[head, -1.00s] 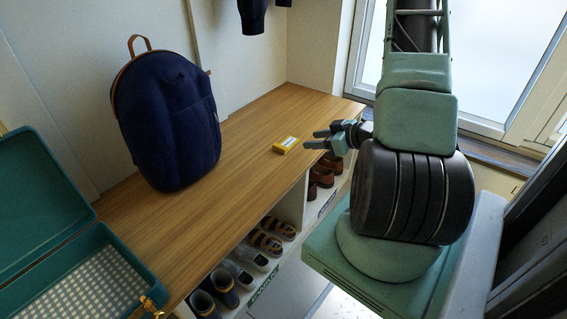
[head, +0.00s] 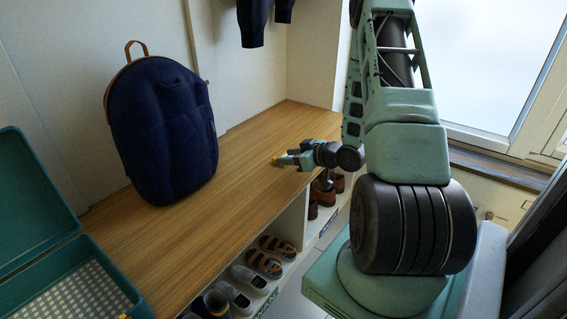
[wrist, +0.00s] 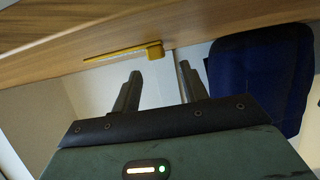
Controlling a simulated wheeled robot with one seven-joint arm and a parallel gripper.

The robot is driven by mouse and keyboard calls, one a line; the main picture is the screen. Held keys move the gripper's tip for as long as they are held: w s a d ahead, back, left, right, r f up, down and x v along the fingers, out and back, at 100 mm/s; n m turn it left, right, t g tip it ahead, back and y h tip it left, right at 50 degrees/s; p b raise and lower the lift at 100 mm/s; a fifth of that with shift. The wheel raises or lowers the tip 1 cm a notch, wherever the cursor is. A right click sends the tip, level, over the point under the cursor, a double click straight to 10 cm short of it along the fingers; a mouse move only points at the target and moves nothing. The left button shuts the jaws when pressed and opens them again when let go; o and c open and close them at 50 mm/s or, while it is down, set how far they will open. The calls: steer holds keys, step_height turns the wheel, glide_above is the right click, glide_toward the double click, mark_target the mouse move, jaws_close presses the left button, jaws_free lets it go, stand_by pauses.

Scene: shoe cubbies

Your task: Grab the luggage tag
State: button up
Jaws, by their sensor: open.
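The luggage tag (head: 277,160) is a small yellow piece lying on the wooden bench, near its front edge. In the head view my fingers partly cover it. In the wrist view the tag (wrist: 125,52) shows nearly edge-on as a thin yellow strip with a thicker block at its right end. My gripper (head: 287,160) is at the tag, reaching in from the right, low over the bench. In the wrist view the open fingers (wrist: 160,71) point toward the tag, with a visible gap between them and nothing held.
A navy backpack (head: 163,130) stands on the bench against the wall. An open teal case (head: 110,275) is at the lower left. Shoes (head: 264,258) fill the cubbies under the bench. Dark clothing (head: 252,20) hangs above. The bench top between backpack and gripper is clear.

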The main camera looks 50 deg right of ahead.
mark_target(274, 157)
steer(key=b+x, duration=0.1)
steer(key=x, duration=0.1)
steer(key=b+x, duration=0.1)
steer(key=x, duration=0.1)
steer(key=shift+w+f+b, duration=0.1)
steer(key=shift+f+b, duration=0.2)
steer(key=shift+f, duration=0.1)
steer(key=shift+w, duration=0.3)
jaws_close()
steer(key=shift+r, duration=0.15)
